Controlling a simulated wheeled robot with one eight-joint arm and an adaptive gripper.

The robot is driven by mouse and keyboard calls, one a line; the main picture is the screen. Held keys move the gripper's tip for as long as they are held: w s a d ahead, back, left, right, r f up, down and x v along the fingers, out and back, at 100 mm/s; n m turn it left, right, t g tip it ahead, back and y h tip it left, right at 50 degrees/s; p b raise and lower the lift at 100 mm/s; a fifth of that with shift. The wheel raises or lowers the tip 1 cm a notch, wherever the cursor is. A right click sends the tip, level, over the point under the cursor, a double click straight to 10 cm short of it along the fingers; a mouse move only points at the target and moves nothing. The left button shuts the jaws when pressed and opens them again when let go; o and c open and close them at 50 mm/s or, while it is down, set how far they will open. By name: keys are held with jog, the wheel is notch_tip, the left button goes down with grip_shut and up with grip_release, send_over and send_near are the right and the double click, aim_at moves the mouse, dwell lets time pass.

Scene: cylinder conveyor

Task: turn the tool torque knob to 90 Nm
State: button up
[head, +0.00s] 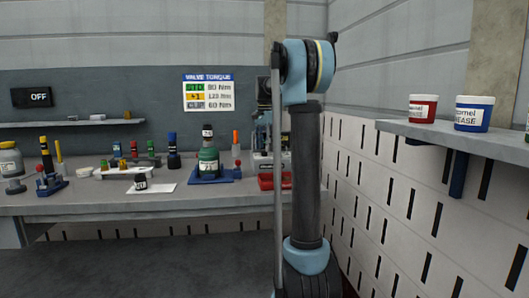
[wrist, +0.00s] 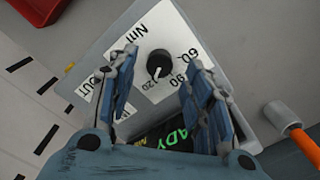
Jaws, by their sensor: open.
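The torque knob (wrist: 158,63) is a small black dial on a light grey panel (wrist: 178,22) in the wrist view. Around it are printed 60, 90, 120 and Nm, seen rotated. Its white mark points down in the picture, toward 120. My gripper (wrist: 159,66) is open, with one blue finger on each side of the knob in the picture. Whether the fingertips touch it I cannot tell. A dark display (wrist: 165,138) with green text ending in "ADY" is partly hidden by the fingers.
In the head view, a valve torque chart (head: 208,92) hangs over the workbench (head: 100,203), which holds bottles and small parts. A shelf (head: 470,138) with red and blue tubs is at right.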

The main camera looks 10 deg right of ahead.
aim_at(264, 153)
jog(key=shift+f, duration=1.25)
jog(key=shift+c, duration=0.2)
jog(key=shift+d, duration=0.1)
jog(key=c, duration=1)
jog(key=shift+c, duration=0.2)
jog(key=n, duration=0.5)
jog(key=shift+w+n, duration=0.1)
jog(key=shift+n, duration=0.2)
jog(key=n, duration=0.5)
jog(key=shift+n, duration=0.7)
jog(key=o, duration=1.1)
